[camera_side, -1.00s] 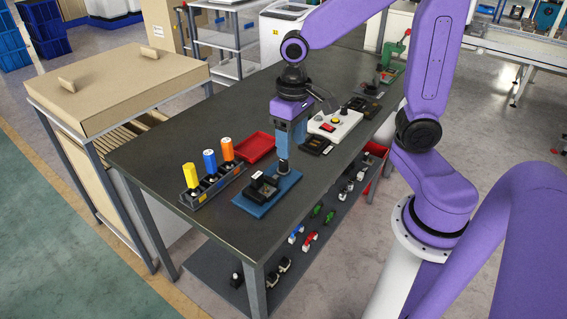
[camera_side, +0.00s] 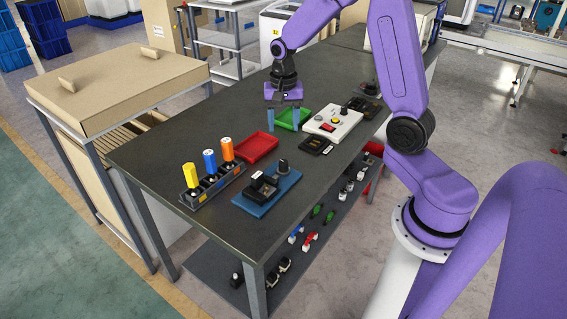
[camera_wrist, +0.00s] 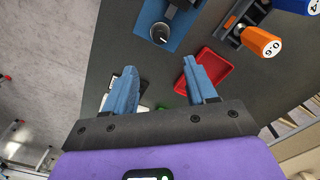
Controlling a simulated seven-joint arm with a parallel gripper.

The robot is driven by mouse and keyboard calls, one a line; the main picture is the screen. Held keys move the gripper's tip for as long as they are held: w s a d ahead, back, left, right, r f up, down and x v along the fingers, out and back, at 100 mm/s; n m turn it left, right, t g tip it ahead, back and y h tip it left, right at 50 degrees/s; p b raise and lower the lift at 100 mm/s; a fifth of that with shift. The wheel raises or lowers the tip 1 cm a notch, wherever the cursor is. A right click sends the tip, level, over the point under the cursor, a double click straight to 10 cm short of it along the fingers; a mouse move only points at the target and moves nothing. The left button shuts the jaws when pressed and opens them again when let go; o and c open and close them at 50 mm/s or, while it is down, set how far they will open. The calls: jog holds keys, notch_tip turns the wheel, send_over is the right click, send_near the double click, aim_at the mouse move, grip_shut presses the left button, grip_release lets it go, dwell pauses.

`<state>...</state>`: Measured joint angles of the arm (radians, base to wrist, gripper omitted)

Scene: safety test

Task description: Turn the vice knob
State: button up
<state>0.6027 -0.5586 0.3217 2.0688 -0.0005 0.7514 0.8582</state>
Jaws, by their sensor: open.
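The vice sits on a blue base plate (camera_side: 268,196) near the front of the dark bench. Its dark round knob (camera_side: 283,166) stands upright at the back of the plate. In the wrist view the knob (camera_wrist: 161,33) is at the top, on the blue plate (camera_wrist: 180,22). My gripper (camera_side: 283,128) is open and empty above the bench, behind the vice and apart from it, between the red and green trays. In the wrist view its two blue fingers (camera_wrist: 164,82) are spread wide with nothing between them.
A red tray (camera_side: 257,148) and a green tray (camera_side: 292,120) lie near my gripper. A white button box (camera_side: 332,121) is to the right. A rack (camera_side: 213,186) with yellow, blue and orange cylinders stands front left. The bench's left back surface is clear.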

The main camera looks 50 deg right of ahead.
aim_at(284, 161)
notch_tip(284, 161, down, 14)
jog(key=shift+f, duration=0.2)
dwell(0.4)
grip_shut()
